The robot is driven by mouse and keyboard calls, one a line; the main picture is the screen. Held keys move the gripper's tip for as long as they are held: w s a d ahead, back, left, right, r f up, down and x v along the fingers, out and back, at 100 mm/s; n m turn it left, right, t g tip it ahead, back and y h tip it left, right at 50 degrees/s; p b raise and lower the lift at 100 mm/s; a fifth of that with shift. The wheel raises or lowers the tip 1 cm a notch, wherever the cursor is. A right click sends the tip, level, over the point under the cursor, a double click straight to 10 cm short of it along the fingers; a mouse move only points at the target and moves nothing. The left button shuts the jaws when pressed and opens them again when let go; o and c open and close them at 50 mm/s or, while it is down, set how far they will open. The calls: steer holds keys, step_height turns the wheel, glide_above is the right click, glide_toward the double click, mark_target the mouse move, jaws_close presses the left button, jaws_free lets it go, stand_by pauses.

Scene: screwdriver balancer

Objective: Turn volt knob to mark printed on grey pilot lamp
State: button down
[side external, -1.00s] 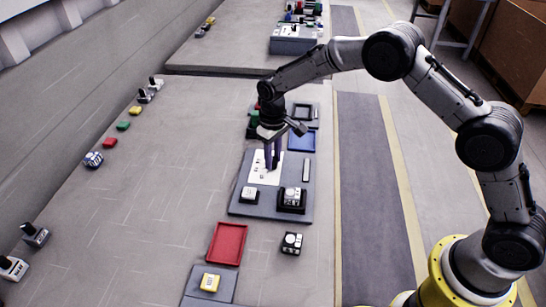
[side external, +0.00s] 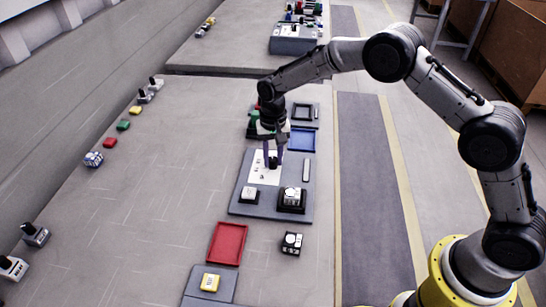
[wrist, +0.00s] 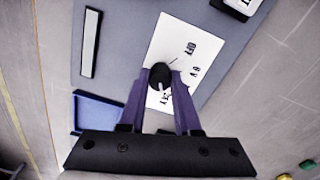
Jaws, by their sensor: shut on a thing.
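The black volt knob (wrist: 158,72) stands on a white plate (wrist: 172,41) with several printed dark marks. A pale line on the knob points toward the bottom of the wrist view, near one mark. My gripper (wrist: 160,80) is shut on the knob, one purple finger on each side. In the side view my gripper (side external: 273,160) points down over the white plate (side external: 262,175), and its fingers partly hide the knob. A block with a white top (side external: 249,193) and a dark block with a white top (side external: 291,195) stand on the same grey panel. I cannot tell which is the grey pilot lamp.
A light bar (side external: 306,170) lies right of the plate. A blue tray (side external: 302,140) is behind, and a red tray (side external: 227,243) is in front. A small black-and-white block (side external: 291,242) stands beside the red tray. The table's left middle is clear.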

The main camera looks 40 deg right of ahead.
mark_target(273, 158)
steer(key=shift+w+r, duration=0.1)
stand_by(0.4)
steer(key=c, duration=0.6)
jaws_free()
step_height(273, 158, up, 14)
